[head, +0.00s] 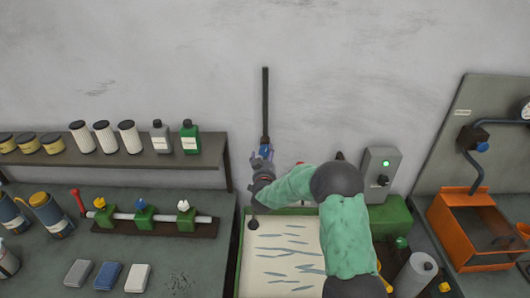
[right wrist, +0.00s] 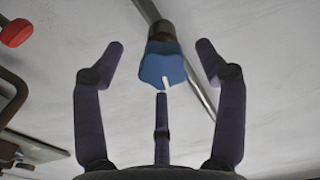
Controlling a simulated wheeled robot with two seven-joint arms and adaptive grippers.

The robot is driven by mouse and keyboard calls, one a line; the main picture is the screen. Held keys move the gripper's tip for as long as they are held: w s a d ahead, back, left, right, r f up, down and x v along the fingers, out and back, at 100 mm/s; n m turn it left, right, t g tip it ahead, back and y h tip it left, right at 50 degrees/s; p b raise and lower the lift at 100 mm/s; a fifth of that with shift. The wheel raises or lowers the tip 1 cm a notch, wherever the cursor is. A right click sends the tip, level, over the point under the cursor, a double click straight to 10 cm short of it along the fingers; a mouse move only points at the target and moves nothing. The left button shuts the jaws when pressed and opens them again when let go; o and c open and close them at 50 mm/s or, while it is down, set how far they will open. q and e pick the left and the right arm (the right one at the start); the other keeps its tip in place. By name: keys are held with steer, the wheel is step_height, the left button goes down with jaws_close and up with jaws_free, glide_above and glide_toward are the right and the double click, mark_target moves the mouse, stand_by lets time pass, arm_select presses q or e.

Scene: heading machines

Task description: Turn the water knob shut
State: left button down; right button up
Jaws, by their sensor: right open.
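The blue lobed water knob (right wrist: 172,68) shows large in the right wrist view. It has a white mark on its lower edge and sits on a dark stem at a grey pipe (right wrist: 197,85) by the wall. In the head view a little blue of it (head: 265,151) shows at the foot of the dark upright pipe (head: 265,100), mostly hidden by my gripper. My right gripper (head: 262,164) is open and empty, its fingers spread around the knob in the wrist view (right wrist: 160,52). I see gaps beside the knob; contact with the lower finger is unclear. My left gripper is not in view.
A red knob (right wrist: 15,33) is at the wrist view's upper left. A grey switch box (head: 381,172) with a green light stands right of my arm. Below is a pale tray (head: 262,270) with blue-grey streaks. A shelf (head: 180,152) with bottles is left; an orange basin (head: 455,225) is right.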

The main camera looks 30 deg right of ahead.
steer(key=shift+x, duration=1.3)
steer(key=shift+c, duration=0.3)
